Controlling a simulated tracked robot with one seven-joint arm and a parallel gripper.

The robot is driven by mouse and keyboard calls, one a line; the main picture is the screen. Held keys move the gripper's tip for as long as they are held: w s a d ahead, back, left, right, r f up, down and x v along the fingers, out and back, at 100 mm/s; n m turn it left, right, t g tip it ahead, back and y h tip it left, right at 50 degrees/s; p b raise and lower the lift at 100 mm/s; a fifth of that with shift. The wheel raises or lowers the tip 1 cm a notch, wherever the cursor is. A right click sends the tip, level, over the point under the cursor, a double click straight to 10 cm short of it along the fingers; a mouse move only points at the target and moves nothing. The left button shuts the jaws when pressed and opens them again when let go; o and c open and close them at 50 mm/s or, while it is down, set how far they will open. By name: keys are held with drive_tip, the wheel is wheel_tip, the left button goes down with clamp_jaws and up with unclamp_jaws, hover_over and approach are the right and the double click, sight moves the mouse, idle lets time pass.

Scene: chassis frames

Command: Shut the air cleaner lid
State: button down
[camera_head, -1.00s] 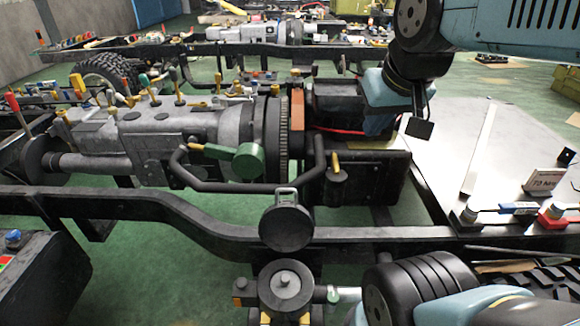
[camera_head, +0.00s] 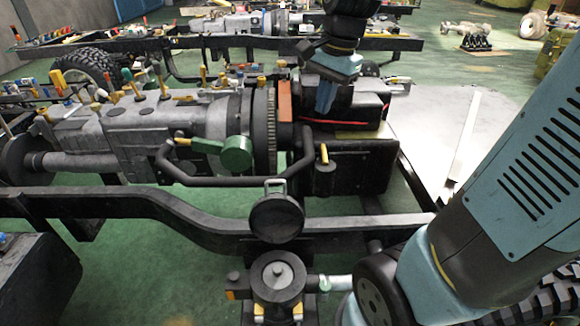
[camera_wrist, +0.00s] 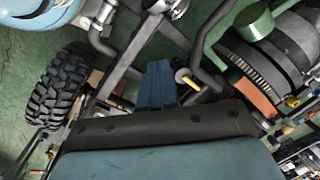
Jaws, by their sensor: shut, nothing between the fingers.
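The air cleaner (camera_head: 277,284) is a round black canister with a grey centre stud, at the bottom middle of the head view. Its round black lid (camera_head: 277,219) stands open, tilted up behind the canister, with a small metal loop on its upper edge. My gripper (camera_head: 324,108) points down with its blue fingers shut and empty. In the head view it is above and behind the lid, in front of the black box, apart from the lid. The shut blue fingers also show in the wrist view (camera_wrist: 158,66). I cannot clearly make out the lid in the wrist view.
A black chassis rail (camera_head: 150,205) runs across behind the lid. A bent black pipe (camera_head: 220,181) and a yellow-topped handle (camera_head: 323,160) stand between the lid and the black box (camera_head: 352,165). My arm covers the right side. Green floor (camera_head: 140,270) is clear at lower left.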

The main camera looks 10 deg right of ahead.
drive_tip(key=w+a+f+m+g, duration=0.4)
drive_tip(key=w+f+m+g, duration=0.1)
drive_tip(key=w+f+m, duration=0.75)
drive_tip(key=s+a+f, duration=0.3)
drive_tip(key=s+f, duration=0.4)
drive_tip(key=f, duration=0.2)
